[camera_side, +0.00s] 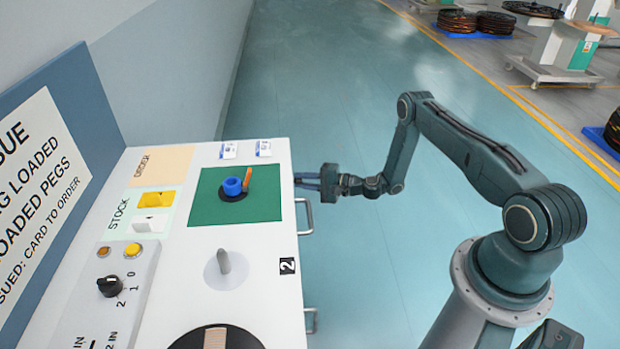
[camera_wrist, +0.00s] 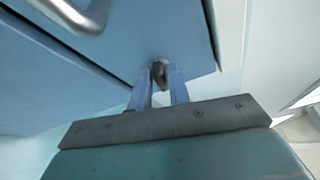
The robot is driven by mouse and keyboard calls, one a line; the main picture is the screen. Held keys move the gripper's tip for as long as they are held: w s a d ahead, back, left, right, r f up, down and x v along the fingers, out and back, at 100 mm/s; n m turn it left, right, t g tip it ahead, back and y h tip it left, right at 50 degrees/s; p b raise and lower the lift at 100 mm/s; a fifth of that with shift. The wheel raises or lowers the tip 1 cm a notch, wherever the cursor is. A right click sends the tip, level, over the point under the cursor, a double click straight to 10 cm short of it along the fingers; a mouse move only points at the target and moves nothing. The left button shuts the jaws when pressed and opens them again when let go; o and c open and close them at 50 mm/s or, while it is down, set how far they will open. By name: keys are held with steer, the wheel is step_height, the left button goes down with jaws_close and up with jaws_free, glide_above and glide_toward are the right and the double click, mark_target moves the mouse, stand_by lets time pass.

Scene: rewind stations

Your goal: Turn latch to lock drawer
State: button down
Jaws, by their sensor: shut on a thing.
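My gripper (camera_side: 308,181) is at the right side of the white bench, beyond the upper drawer handle (camera_side: 305,215) in the side view. In the wrist view its two blue fingers (camera_wrist: 160,80) are closed around a small dark latch (camera_wrist: 160,69) near the edge of the blue drawer front (camera_wrist: 130,35). The latch's turned position is hard to tell, since the fingers cover much of it. The latch is hidden in the side view. A metal drawer handle (camera_wrist: 82,16) shows at the upper left of the wrist view.
A grey lever (camera_side: 224,263) and a black knob (camera_side: 109,286) stand nearer. A lower handle (camera_side: 311,320) sticks out.

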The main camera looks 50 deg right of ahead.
steer(key=shift+w+a, duration=0.1)
steer(key=shift+w, duration=0.1)
stand_by(0.3)
steer(key=c, duration=1.4)
jaws_free()
steer(key=shift+c, duration=0.2)
steer(key=shift+r, duration=0.1)
step_height(320, 180, up, 20)
